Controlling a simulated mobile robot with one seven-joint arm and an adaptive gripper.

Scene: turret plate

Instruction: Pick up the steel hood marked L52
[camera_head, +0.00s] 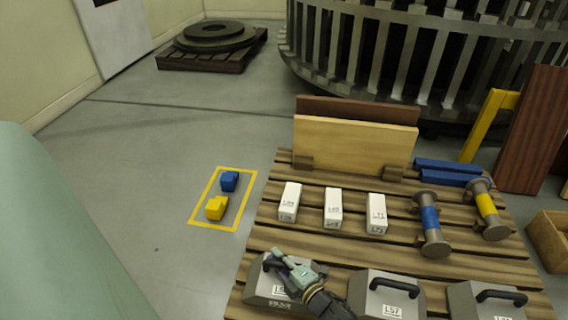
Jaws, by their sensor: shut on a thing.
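Three grey steel hoods with black handles stand in a row at the near edge of the slatted wooden pallet (262,240). My gripper (279,258) reaches in from the lower right and is shut on the black handle of the left hood (262,287). That hood's label starts with L5; its last digit is partly covered by my gripper. The hood seems to rest on the pallet; I cannot tell if it is lifted. The middle hood (372,299) reads L57. The right hood (486,306) is cut by the frame edge, its mark unreadable.
Three white blocks (333,207) stand behind the hoods. Two flanged spools, one blue-banded (430,222) and one yellow-banded (488,208), are at right. Upright boards (352,144) edge the pallet's back. Blue and yellow blocks (216,207) lie in a yellow floor square.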

